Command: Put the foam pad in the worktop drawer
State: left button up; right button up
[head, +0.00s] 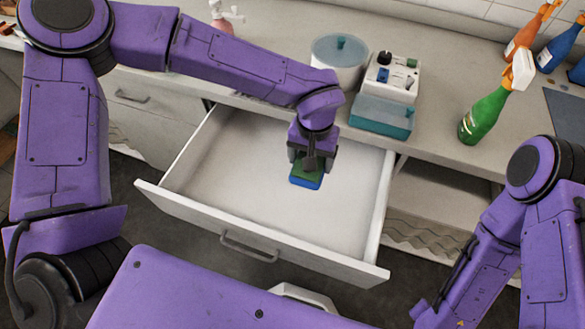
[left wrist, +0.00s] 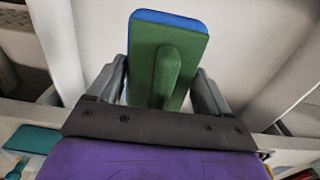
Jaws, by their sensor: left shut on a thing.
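The foam pad (head: 306,180) has a green top and a blue underside. My left gripper (head: 308,160) is shut on it, over the open worktop drawer (head: 250,214). In the left wrist view the pad (left wrist: 192,62) shows its green face with a raised green grip, between the fingers of my left gripper (left wrist: 163,90). The drawer is pulled out and its white floor looks empty. I cannot tell whether the pad touches the drawer floor. My right arm shows at the right edge of the head view, but its gripper is out of sight.
On the worktop (head: 450,75) behind the drawer stand a round container (head: 338,66), a teal-fronted box (head: 380,116) and a white caddy (head: 393,78). A green spray bottle (head: 484,118) stands to the right. The drawer's front panel (head: 255,240) and side walls surround its clear floor.

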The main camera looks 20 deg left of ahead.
aim_at(292, 169)
pick_arm(q)
jog(key=s+d+f, duration=0.3)
jog(key=s+d, duration=0.5)
jog(key=d, duration=0.2)
jog(key=w+a+f, duration=0.1)
jog(key=a, duration=0.1)
jog(key=w+a+f+p, duration=0.1)
jog(key=a, duration=0.2)
jog(key=a+f, duration=0.1)
jog(key=a, duration=0.2)
jog(key=shift+w+a+f+p, duration=0.15)
jog(key=shift+w+a+p, duration=0.05)
jog(key=shift+w+p, duration=0.2)
jog(key=a+f, duration=0.1)
jog(key=f, duration=0.1)
jog(key=w+a+f, duration=0.1)
jog(key=a+f, duration=0.2)
jog(key=f, duration=0.1)
jog(key=shift+w+a+f+p, duration=0.15)
jog(key=shift+w+a+p, duration=0.15)
jog(key=shift+w+a, duration=0.05)
notch_tip(292, 169, down, 3)
jog(key=shift+a, duration=0.1)
jog(key=shift+w+f, duration=0.1)
jog(key=shift+f, duration=0.05)
jog(key=shift+f, duration=0.1)
jog(key=o, duration=1)
notch_tip(292, 169, up, 12)
jog(key=shift+r, duration=0.15)
